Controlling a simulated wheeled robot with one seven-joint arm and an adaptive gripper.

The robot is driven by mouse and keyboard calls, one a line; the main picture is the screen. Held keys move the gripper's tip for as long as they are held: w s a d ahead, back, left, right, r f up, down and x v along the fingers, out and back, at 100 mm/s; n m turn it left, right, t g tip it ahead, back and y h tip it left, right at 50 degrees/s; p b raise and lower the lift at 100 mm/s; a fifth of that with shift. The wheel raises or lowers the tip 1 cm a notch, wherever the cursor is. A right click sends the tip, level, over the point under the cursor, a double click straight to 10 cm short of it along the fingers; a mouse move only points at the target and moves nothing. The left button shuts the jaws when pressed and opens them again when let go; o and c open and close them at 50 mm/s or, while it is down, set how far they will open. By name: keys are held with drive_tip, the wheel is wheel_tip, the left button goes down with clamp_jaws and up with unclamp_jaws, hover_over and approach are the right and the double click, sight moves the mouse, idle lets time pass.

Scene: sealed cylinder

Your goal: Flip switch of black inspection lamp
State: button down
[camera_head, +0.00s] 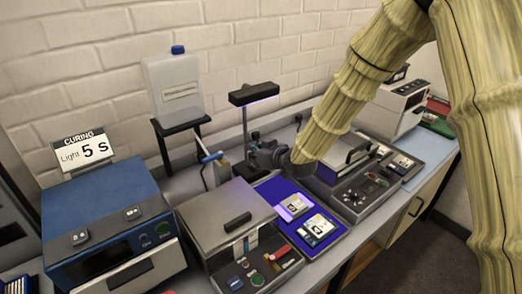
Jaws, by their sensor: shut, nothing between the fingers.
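The black inspection lamp (254,94) stands at the back of the bench on a thin post, its flat head level. A violet strip shows along the underside of the head. My gripper (252,151) is shut and empty, low beside the lamp post and below the head. I cannot tell whether it touches the lamp. The lamp's switch cannot be made out; the gripper covers part of the area around the lamp's foot. A blue-violet tray (272,190) with small cards lies in front of the lamp, with a bright violet patch on it.
A grey box device (228,212) with buttons stands left of the tray, and a blue curing unit (105,222) is further left. A white canister (173,84) sits on a black stand behind. A dark control panel (352,198) lies right of the tray. The brick wall is close behind.

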sight(253, 166)
drive_tip(key=shift+s+d+f+p, duration=0.15)
drive_tip(key=shift+s+f+p, duration=0.1)
drive_tip(key=shift+f, duration=0.7)
drive_tip(key=shift+s+d+f+p, duration=0.1)
drive_tip(key=shift+f+p, duration=0.15)
drive_tip(key=shift+f, duration=0.7)
drive_tip(key=shift+f, duration=0.1)
